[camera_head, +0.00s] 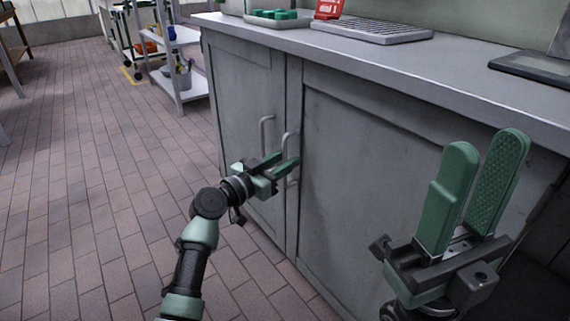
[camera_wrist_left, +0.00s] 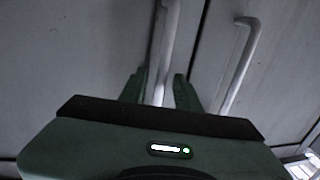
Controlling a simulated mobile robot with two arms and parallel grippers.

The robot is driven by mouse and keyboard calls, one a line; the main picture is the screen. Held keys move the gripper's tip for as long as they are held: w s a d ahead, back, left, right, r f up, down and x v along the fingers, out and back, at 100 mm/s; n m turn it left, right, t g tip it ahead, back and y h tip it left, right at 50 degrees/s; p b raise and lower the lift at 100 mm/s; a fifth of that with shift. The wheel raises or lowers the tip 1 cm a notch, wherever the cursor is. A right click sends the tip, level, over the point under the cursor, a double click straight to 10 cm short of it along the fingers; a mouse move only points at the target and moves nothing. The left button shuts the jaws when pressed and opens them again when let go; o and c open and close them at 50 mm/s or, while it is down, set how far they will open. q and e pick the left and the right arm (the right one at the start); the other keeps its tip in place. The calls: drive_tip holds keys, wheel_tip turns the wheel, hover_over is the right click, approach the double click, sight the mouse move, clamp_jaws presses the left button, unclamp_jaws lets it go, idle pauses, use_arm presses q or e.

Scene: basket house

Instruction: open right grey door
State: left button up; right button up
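The right grey door (camera_head: 370,165) is a large flat panel on the front of the grey cabinet and looks closed. Its handle (camera_head: 287,147) is a light vertical bar near the door's left edge. My left gripper (camera_head: 282,161) is at this handle. In the left wrist view the handle (camera_wrist_left: 168,45) runs between the two fingers of my left gripper (camera_wrist_left: 161,88), which stand apart with narrow gaps beside the bar. My right gripper (camera_head: 486,145) is open and empty in front of the cabinet, fingers pointing up.
The left grey door (camera_head: 240,95) is closed, with its own handle (camera_head: 266,132) close beside; that handle also shows in the wrist view (camera_wrist_left: 240,65). A countertop (camera_head: 410,70) juts above. The tiled floor (camera_head: 110,180) at left is clear up to a shelf cart (camera_head: 180,75).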

use_arm(q)
drive_tip(key=shift+w+d, duration=0.1)
drive_tip(key=shift+w, duration=0.05)
clamp_jaws()
idle(1.4)
